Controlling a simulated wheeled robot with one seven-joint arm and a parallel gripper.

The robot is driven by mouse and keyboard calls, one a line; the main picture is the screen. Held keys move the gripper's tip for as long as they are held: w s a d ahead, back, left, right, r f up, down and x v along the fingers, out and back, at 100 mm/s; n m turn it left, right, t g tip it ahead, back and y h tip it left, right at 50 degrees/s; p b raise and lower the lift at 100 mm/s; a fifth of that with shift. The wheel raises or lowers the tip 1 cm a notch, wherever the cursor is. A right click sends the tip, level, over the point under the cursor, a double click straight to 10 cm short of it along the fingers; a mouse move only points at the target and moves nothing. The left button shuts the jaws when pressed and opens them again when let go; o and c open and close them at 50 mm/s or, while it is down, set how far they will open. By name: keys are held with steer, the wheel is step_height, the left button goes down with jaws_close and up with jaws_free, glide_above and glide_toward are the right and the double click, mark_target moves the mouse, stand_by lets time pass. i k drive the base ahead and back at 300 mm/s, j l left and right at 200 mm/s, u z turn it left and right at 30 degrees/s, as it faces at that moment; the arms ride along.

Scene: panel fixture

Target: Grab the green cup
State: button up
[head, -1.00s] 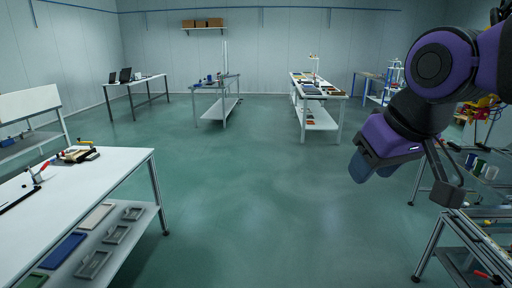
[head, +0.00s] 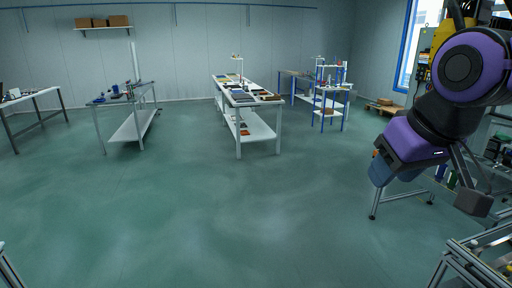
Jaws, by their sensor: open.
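My gripper (head: 428,185) hangs at the right side of the head view, below the purple and black wrist. Its jaws are apart and nothing shows between them. No clear green cup is in view. A small green item (head: 452,178) stands at the right, partly behind my arm, and is too small to tell as a cup.
A white workbench (head: 246,97) with several items stands at the middle back. Another bench (head: 122,97) is to its left, and a blue-framed rack (head: 331,95) to its right. A metal frame table (head: 472,262) is close at lower right. The middle floor is clear.

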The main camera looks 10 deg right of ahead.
mark_target(453, 180)
steer(key=i+z, duration=0.3)
steer(key=i, duration=0.3)
steer(key=i+z, duration=0.25)
steer(key=i, duration=0.4)
steer(key=i+j+z, duration=0.3)
steer(key=i, duration=0.3)
steer(key=i+l+z, duration=0.2)
steer(key=i+z, duration=0.15)
steer(key=i, duration=0.3)
steer(key=i+z, duration=0.35)
steer(key=i, duration=0.35)
steer(key=i+j+z, duration=0.1)
steer(key=i+z, duration=0.25)
steer(key=i, duration=0.7)
